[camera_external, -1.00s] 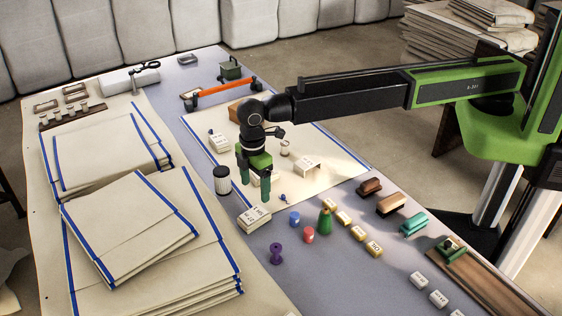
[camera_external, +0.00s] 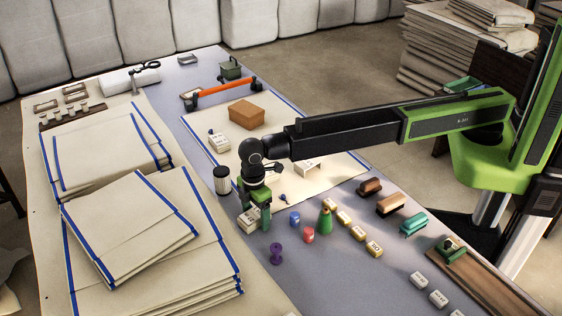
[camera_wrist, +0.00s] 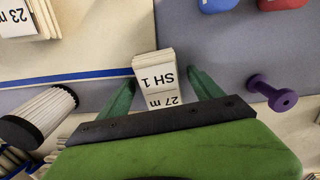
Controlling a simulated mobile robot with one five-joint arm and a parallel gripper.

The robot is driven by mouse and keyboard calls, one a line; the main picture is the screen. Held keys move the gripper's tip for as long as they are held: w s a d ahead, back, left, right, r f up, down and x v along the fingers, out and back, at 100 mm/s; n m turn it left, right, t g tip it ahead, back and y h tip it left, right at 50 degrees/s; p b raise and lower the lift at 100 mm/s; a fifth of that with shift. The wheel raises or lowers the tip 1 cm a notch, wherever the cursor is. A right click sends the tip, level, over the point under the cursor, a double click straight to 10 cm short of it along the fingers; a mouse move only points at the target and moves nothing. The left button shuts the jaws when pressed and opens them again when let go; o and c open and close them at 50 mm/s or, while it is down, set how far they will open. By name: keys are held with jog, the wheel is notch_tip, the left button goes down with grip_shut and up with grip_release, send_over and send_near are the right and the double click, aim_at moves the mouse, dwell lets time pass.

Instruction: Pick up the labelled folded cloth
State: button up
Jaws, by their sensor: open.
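The labelled folded cloth (camera_external: 247,222) is a small cream stack on the table's near middle, partly hidden behind my gripper in the external view. In the wrist view the cloth (camera_wrist: 155,70) shows a white label reading "SH 1" and "27 m". My gripper (camera_external: 254,220) is low over it, pointing down. In the wrist view its two green fingers (camera_wrist: 160,85) are spread, one on each side of the cloth, with gaps visible. The lower part of the cloth is hidden by the gripper body.
Another labelled cloth (camera_external: 219,142) lies farther back. Large folded sheets (camera_external: 130,225) fill the left.

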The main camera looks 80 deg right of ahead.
aim_at(255, 213)
jog(key=shift+r, duration=0.1)
jog(key=c, duration=1.4)
notch_tip(255, 213, up, 5)
jog(key=p, duration=0.4)
jog(key=shift+f+p, duration=0.2)
jog(key=shift+p, duration=0.2)
jog(key=shift+c, duration=0.2)
jog(key=d+r+p, duration=0.6)
jog(key=d, duration=0.5)
jog(key=shift+s+d+r, duration=0.15)
jog(key=shift+d+r, duration=0.05)
jog(key=shift+d, duration=0.15)
